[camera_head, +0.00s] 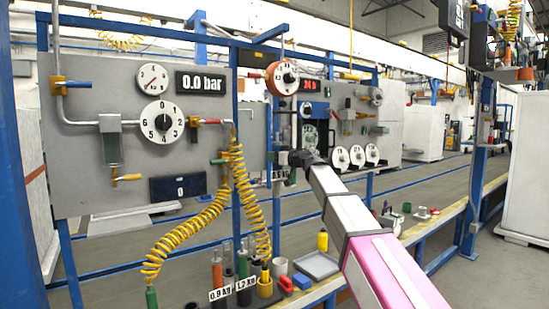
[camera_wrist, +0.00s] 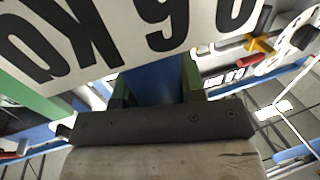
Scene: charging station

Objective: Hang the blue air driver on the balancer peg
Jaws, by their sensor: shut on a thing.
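In the head view my arm reaches in from the lower right, and my dark gripper (camera_head: 298,159) is beside the panel. In the wrist view my gripper (camera_wrist: 157,92) is shut on a blue body, which I take as the blue air driver (camera_wrist: 155,82). A white plate (camera_wrist: 125,30) with large upside-down black lettering hides the driver's far part. In the head view I cannot pick out the driver clearly. A round dial with an orange-red housing (camera_head: 282,78) hangs above the gripper. I cannot clearly make out the balancer peg.
A grey panel (camera_head: 85,180) with gauges, valves and pipes fills the left. Yellow coiled hoses (camera_head: 185,232) hang in front of it. Several tools stand in holders with weight labels (camera_head: 231,288) on the bench. A grey tray (camera_head: 318,265) and white dials (camera_head: 356,155) are near my arm.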

